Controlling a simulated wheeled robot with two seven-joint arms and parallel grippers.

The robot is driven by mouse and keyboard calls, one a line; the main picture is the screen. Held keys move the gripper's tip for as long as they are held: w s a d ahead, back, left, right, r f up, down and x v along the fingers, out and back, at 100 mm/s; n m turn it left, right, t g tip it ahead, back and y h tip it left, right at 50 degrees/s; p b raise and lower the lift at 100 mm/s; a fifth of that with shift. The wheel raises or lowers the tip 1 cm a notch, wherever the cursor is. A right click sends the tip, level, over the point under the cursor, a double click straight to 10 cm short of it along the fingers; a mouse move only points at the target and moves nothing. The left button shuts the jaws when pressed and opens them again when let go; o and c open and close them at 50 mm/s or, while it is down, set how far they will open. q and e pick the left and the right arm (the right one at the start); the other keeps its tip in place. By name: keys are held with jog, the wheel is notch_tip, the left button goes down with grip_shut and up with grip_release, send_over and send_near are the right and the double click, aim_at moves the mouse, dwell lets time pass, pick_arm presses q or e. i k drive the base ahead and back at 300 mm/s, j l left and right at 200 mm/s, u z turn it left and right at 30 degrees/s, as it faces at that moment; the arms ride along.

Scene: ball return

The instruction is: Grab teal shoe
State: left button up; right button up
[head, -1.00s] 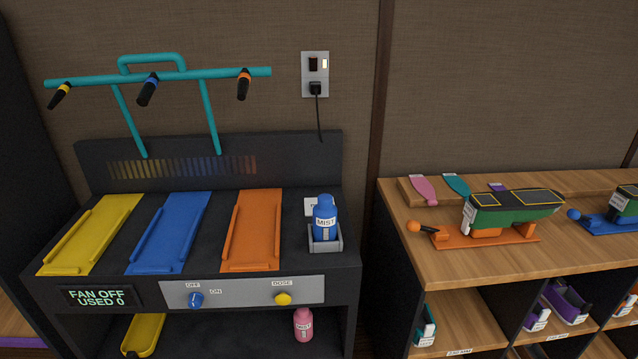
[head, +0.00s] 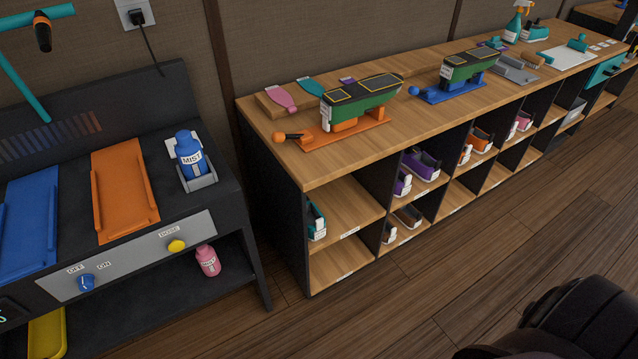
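A teal shoe (head: 316,221) with a white label stands in the upper left cubby of the wooden shelf unit (head: 300,165), against its left side wall. Part of it is hidden by the unit's dark side panel. Another teal shoe (head: 536,32) appears to stand on the counter top at the far right, next to a teal spray bottle (head: 514,22); it is small in view. Neither of my grippers is in view. A dark rounded part at the lower right looks like part of my arm.
Orange (head: 345,135) and blue (head: 448,93) stands with green shoe-shaped blocks sit on the counter. Other cubbies hold purple shoes (head: 421,165) and orange shoes (head: 481,141). A black drying bench (head: 255,255) stands at left. The wooden floor (head: 420,290) before the shelf is clear.

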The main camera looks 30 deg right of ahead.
aim_at(529, 33)
jog(key=z, duration=2.4)
jog(key=i+l+z, duration=0.15)
jog(key=i+z, duration=0.15)
jog(key=i, duration=0.2)
jog(key=i+z, duration=0.35)
jog(key=i, duration=4.8)
jog(key=i+u, duration=0.15)
jog(key=i, duration=0.3)
jog(key=i+l+u, duration=0.1)
jog(key=i, duration=0.35)
jog(key=i+l+u, duration=0.15)
jog(key=i, duration=0.3)
jog(key=i+l+u, duration=0.1)
jog(key=i, duration=0.3)
jog(key=l+u, duration=0.1)
jog(key=u, duration=2.45)
jog(key=l, duration=0.1)
